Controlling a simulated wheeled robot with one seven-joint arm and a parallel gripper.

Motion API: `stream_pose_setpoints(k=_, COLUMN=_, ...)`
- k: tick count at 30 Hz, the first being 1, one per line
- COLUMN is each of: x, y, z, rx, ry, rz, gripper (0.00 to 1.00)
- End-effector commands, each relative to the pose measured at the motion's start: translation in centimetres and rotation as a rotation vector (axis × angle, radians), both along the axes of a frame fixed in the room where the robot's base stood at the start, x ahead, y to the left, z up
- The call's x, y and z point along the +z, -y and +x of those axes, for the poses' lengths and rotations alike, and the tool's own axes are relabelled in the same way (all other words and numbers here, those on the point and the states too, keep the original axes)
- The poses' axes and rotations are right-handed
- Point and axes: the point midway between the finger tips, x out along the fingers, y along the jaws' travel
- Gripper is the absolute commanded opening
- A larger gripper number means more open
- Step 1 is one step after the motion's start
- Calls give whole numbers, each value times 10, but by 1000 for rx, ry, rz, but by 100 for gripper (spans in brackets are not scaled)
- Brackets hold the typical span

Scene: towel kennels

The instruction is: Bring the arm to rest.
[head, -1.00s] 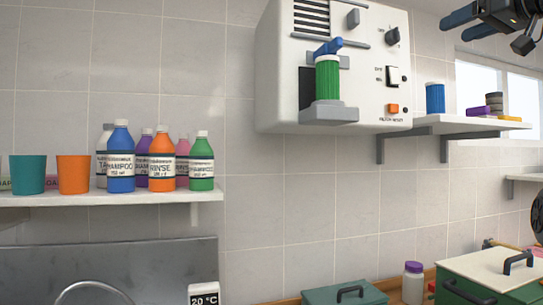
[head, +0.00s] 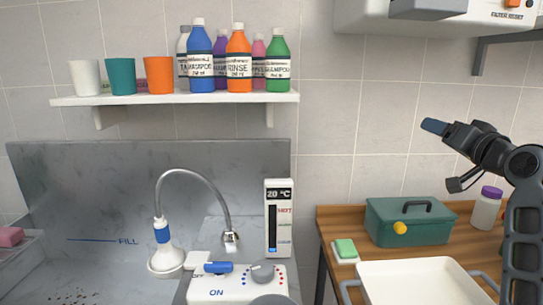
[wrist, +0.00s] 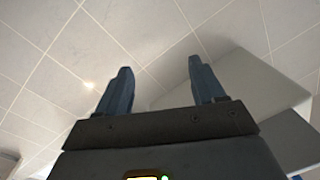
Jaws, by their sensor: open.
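My gripper (head: 434,127) is at the right of the head view, raised in front of the tiled wall above the wooden counter, with its blue fingertips pointing left. In the wrist view its two blue fingers (wrist: 158,78) stand wide apart with nothing between them. Behind them the wrist view shows only tiled wall and pale flat surfaces. The gripper touches nothing that I can see.
Below my gripper, a green toolbox (head: 390,228), a white tray (head: 420,272) and a purple-lidded jar (head: 486,210) stand on the wooden counter (head: 340,222). At left are a bottle shelf (head: 190,101) and a basin with a shower hose (head: 190,174). The wall between is clear.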

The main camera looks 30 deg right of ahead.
Motion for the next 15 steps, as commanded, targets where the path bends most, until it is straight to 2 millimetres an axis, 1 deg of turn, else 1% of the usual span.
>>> stream_pose_setpoints(k=1, x=-27, y=-18, z=4, rx=8, ry=-14, rz=14, gripper=68)
stream_pose_setpoints(k=2, x=-41, y=-27, z=6, rx=8, ry=-21, rz=18, gripper=68)
stream_pose_setpoints(k=3, x=-59, y=-40, z=7, rx=10, ry=-29, rz=23, gripper=68)
stream_pose_setpoints(k=5, x=-83, y=-60, z=7, rx=12, ry=-42, rz=25, gripper=68)
stream_pose_setpoints(k=6, x=-100, y=-74, z=6, rx=14, ry=-51, rz=27, gripper=68)
stream_pose_setpoints(k=8, x=-123, y=-95, z=3, rx=17, ry=-68, rz=28, gripper=68)
stream_pose_setpoints(k=9, x=-138, y=-109, z=0, rx=21, ry=-78, rz=27, gripper=68)
stream_pose_setpoints(k=11, x=-159, y=-130, z=-6, rx=27, ry=-95, rz=23, gripper=68)
stream_pose_setpoints(k=12, x=-172, y=-145, z=-11, rx=31, ry=-108, rz=19, gripper=68)
stream_pose_setpoints(k=14, x=-191, y=-166, z=-20, rx=40, ry=-126, rz=12, gripper=68)
stream_pose_setpoints(k=15, x=-202, y=-180, z=-26, rx=45, ry=-138, rz=5, gripper=68)
